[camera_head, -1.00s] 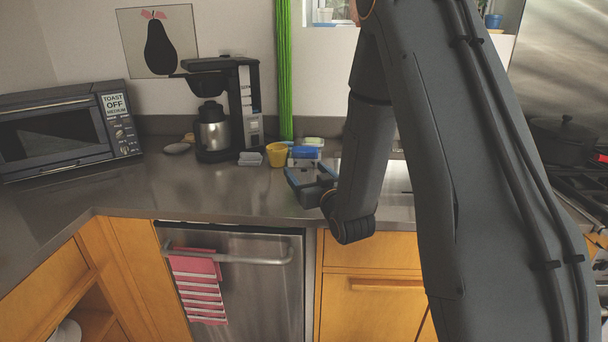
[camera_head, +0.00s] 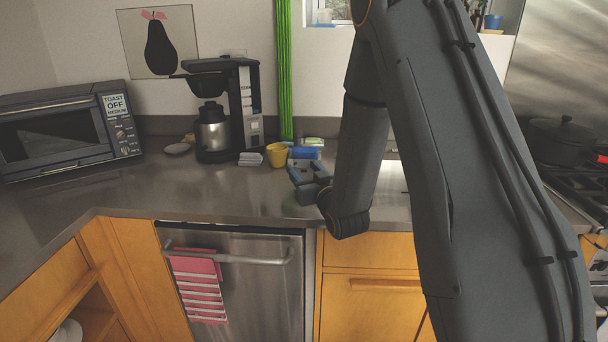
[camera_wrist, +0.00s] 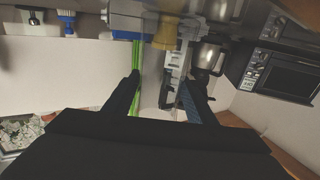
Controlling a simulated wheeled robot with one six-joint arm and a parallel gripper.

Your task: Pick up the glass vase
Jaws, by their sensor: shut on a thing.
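My gripper (camera_head: 305,181) is over the counter, right of the coffee maker, in the head view. In the wrist view its two dark fingers (camera_wrist: 162,92) stand apart with a faint, see-through shape between them, which I take to be the glass vase (camera_wrist: 167,94). My gripper is shut on it. The vase's outline is very hard to make out against the wall and coffee maker behind. In the head view I cannot pick the vase out, and cannot tell whether it touches the counter.
A yellow cup (camera_head: 277,155), a blue sponge-like item (camera_head: 304,152) and a grey block (camera_head: 250,159) are close behind my gripper. The coffee maker (camera_head: 212,130) and toaster oven (camera_head: 65,132) stand left. The front-left counter (camera_head: 190,195) is clear. A pot (camera_head: 562,140) sits at right.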

